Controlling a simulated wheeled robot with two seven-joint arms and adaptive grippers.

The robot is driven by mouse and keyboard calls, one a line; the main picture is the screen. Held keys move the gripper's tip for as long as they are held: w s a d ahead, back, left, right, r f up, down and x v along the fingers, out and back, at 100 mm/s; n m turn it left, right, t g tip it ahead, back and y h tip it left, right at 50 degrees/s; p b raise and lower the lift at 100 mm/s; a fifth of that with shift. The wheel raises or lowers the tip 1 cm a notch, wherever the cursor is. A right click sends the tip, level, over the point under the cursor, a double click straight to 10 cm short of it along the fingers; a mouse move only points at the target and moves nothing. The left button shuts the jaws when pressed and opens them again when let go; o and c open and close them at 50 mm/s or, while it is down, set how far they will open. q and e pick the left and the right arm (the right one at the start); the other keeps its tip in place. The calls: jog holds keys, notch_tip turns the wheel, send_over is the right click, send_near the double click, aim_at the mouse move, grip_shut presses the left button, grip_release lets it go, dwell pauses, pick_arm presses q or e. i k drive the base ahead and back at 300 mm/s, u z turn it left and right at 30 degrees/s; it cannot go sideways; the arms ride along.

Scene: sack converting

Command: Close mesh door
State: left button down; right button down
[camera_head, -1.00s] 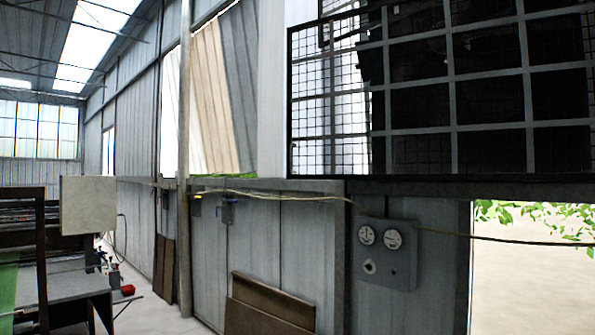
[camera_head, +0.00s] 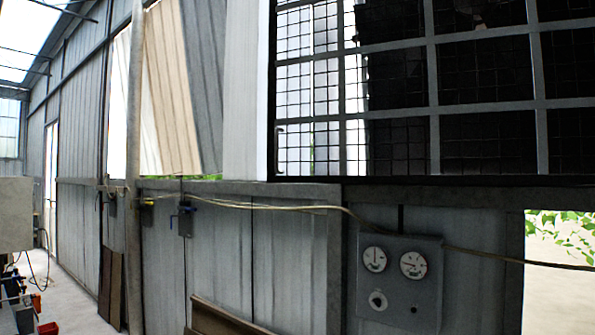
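A black-framed wire mesh panel (camera_head: 303,148), which looks like the mesh door, fills the upper right of the head view. Its left edge is upright, and a small pale handle-like part (camera_head: 280,136) shows low on that edge. The bottom edge runs above the gauge box. The top and right side are cut off by the picture. Grey bars and dark areas show across the mesh; I cannot tell whether the panel is open or shut. Neither of my grippers is in view.
A grey box with two dials (camera_head: 399,282) is on the corrugated wall below the mesh. A cable (camera_head: 290,205) runs along the wall. Brown boards (camera_head: 222,318) lean at the wall's foot. Free floor (camera_head: 75,290) shows at lower left, beside a red item (camera_head: 48,328).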

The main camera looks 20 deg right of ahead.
aim_at(534, 28)
jog(key=z, duration=1.5)
